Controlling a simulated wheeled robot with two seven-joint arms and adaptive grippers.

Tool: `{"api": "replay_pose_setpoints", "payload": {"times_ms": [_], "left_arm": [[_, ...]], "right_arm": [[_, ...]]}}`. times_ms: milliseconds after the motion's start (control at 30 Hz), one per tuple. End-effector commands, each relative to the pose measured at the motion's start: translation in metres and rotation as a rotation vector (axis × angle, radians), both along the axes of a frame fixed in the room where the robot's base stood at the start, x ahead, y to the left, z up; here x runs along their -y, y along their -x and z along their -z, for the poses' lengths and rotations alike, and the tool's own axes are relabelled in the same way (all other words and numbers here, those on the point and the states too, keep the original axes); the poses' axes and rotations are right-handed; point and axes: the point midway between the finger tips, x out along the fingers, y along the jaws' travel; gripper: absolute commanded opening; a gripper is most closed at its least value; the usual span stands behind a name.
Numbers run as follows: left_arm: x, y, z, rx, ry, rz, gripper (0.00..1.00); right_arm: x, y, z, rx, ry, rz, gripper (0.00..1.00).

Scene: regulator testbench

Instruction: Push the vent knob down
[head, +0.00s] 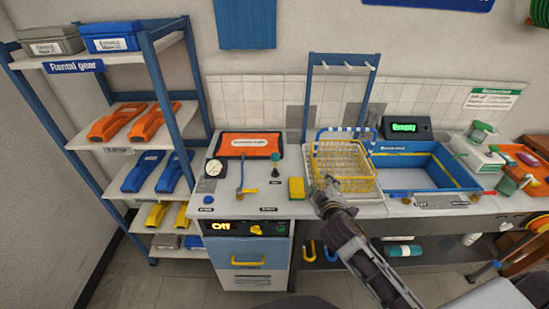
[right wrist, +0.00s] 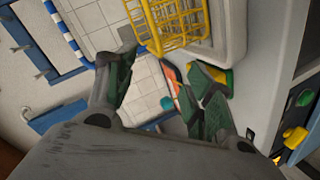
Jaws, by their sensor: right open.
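The likely vent knob (head: 275,171) is a small dark green knob on the white bench top in the head view, with a small label in front of it. The label is too small to read surely. My right gripper (head: 325,186) is to the right of the knob and nearer to me, apart from it, in front of the yellow basket. In the right wrist view my right gripper (right wrist: 157,74) has its two green-padded fingers apart with nothing between them. I cannot single out the knob surely in that view. My left gripper is not in view.
A yellow sponge (head: 296,188) lies between knob and gripper. The yellow wire basket (head: 345,172) stands behind the gripper, beside a blue tray (head: 445,165). A gauge (head: 214,168) and an orange pouch (head: 250,145) are left of the knob. The front panel reads "Off" (head: 221,226).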

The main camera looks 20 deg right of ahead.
Motion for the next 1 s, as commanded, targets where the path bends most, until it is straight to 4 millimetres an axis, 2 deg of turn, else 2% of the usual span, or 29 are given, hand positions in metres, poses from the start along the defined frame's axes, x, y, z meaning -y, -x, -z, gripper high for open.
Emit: {"api": "replay_pose_setpoints", "payload": {"times_ms": [100, 300, 533, 767, 1000], "left_arm": [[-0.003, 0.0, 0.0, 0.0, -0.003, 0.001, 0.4], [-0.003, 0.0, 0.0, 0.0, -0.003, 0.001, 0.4], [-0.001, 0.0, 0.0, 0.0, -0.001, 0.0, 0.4], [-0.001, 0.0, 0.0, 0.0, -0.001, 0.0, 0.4], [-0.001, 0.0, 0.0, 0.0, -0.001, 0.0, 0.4]], "right_arm": [[0.0, -0.021, -0.026, 0.095, 0.13, -0.07, 0.53], [-0.009, -0.049, -0.064, 0.239, 0.355, -0.203, 0.53], [-0.03, -0.071, -0.096, 0.367, 0.627, -0.374, 0.53], [-0.052, -0.086, -0.109, 0.45, 0.907, -0.559, 0.53], [-0.068, -0.096, -0.102, 0.482, 1.199, -0.767, 0.53]]}}
